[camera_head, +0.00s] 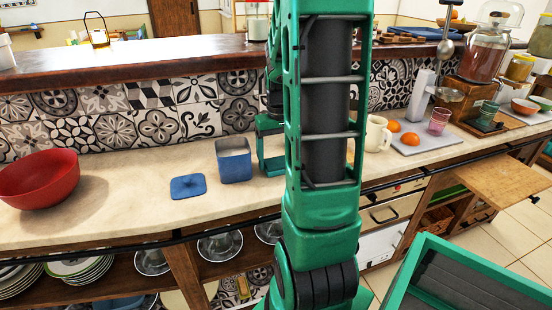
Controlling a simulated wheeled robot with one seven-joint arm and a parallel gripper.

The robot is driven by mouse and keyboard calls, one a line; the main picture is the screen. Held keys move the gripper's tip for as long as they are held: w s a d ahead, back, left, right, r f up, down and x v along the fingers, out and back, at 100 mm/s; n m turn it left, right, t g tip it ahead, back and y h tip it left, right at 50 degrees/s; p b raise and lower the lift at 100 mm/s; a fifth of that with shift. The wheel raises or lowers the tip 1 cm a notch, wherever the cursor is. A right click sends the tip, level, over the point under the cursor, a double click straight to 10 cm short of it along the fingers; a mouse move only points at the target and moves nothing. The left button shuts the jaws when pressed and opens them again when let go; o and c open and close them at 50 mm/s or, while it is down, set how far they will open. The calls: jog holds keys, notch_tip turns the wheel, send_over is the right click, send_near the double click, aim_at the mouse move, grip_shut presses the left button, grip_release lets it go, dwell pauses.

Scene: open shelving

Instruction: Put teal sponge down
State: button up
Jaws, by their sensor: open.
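No object is clearly recognisable as a teal sponge. A flat blue square piece (188,187) with rounded corners lies on the pale counter (130,215); I cannot tell whether it is the sponge. A blue box-like object (234,160) stands upright just right of it, apart from it. My gripper (268,150) is low over the counter, right of the blue box, with a green finger close to the surface. It is open. My arm hides much of the gripper and whatever lies behind it.
A red bowl (38,180) sits at the counter's left. Right of my arm are a cream mug (377,134), a board with oranges (409,139) and a pinkish glass (439,121). A raised wooden ledge (140,58) runs behind. Bare counter lies between the bowl and the blue square.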

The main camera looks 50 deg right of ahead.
aim_at(278, 161)
notch_tip(278, 161, up, 12)
jog(key=s+a+f, duration=0.2)
jog(key=s+a, duration=0.5)
jog(key=a, duration=0.1)
jog(key=s+a+f, duration=0.3)
jog(key=s+a, duration=0.4)
jog(key=a, duration=0.1)
jog(key=shift+a+f, duration=0.3)
jog(key=shift+w+f, duration=0.25)
jog(key=shift+w, duration=0.4)
